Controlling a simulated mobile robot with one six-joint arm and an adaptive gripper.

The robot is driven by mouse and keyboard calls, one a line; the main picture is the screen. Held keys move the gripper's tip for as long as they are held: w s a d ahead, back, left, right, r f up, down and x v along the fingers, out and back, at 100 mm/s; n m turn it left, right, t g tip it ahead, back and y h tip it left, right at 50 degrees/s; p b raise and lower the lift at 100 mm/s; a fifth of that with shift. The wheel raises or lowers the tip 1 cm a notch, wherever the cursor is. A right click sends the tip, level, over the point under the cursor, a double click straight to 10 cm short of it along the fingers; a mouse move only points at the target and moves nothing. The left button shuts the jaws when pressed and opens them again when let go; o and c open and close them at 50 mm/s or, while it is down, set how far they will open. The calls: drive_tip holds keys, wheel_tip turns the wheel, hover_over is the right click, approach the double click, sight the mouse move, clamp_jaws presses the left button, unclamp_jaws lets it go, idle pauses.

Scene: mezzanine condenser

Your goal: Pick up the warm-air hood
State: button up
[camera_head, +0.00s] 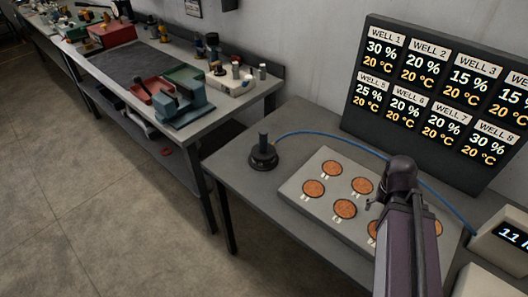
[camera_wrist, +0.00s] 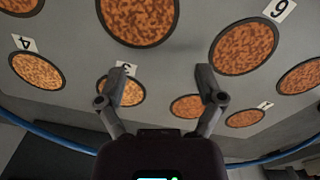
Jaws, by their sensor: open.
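The warm-air hood seems to be the black round piece with an upright handle (camera_head: 263,156) on the left part of the grey table. A blue hose (camera_head: 318,133) runs from it behind the well plate. The hood stands upright, apart from my gripper; I cannot make it out in the wrist view. My gripper (camera_wrist: 160,86) is open and empty above the well plate, its two fingers spread. In the head view my arm hides most of it and part of the plate.
The pale well plate (camera_head: 296,190) holds several round orange-brown wells with number tags. A dark display board (camera_head: 425,95) stands behind it. A digital readout box (camera_head: 505,240) is at the right. A cluttered workbench (camera_head: 225,110) stands at the left. Bare table lies around the hood.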

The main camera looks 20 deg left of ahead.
drive_tip(key=w+a+h, duration=0.1)
drive_tip(key=a, duration=0.2)
drive_tip(key=w+a+t+h+b, duration=0.1)
drive_tip(key=w+a, duration=0.1)
drive_tip(key=a, duration=0.1)
drive_tip(key=w+a+f+m+t+h+b, duration=0.1)
drive_tip(key=w+a, duration=0.1)
drive_tip(key=a, duration=0.1)
drive_tip(key=shift+w+a, duration=0.1)
drive_tip(key=shift+a, duration=0.05)
drive_tip(key=w+a+t, duration=0.1)
drive_tip(key=a, duration=0.2)
drive_tip(key=w+a+t+h+b, duration=0.1)
drive_tip(key=a, duration=0.3)
drive_tip(key=a+r+m+t, duration=0.1)
drive_tip(key=a, duration=0.2)
drive_tip(key=shift+w+a+t+h+b, duration=0.3)
drive_tip(key=shift+w+a+b, duration=0.05)
drive_tip(key=shift+w, duration=0.05)
drive_tip(key=a+r+t+b, duration=0.2)
drive_tip(key=a+t, duration=0.2)
drive_tip(key=a, duration=0.9)
drive_tip(key=t+y, duration=0.2)
drive_tip(key=t, duration=0.2)
approach(262, 145)
drive_tip(key=s, duration=0.2)
drive_tip(key=shift+w+a+r+m+b, duration=0.2)
drive_tip(key=shift+a+r+m+b, duration=0.15)
drive_tip(key=shift+r+b, duration=0.15)
